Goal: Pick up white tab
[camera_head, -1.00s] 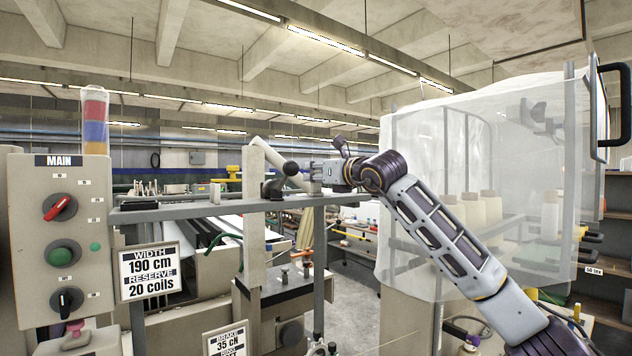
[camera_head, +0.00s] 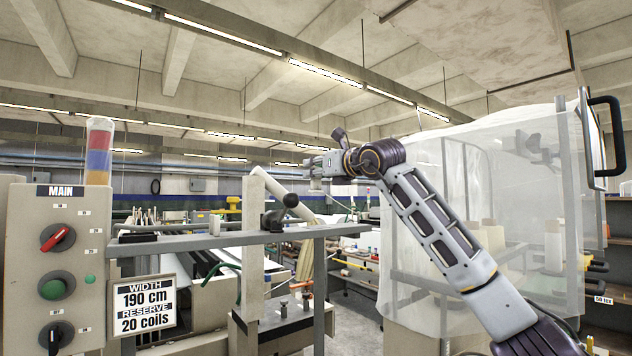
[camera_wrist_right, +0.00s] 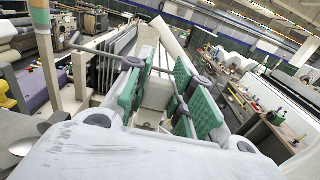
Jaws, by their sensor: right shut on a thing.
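My right gripper (camera_head: 314,168) is raised above the rail of the loom, at the end of my arm that comes in from the right. In the right wrist view its two green finger pads (camera_wrist_right: 165,98) are some way apart with a pale piece, the white tab (camera_wrist_right: 157,93), between them. The pads are shut on it, but its outline is hard to tell from the pale background. In the head view the tab is too small to make out. My left gripper is not in view.
The MAIN control panel (camera_head: 50,260) stands at left. A plastic-covered creel (camera_head: 520,150) stands close to my right arm.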

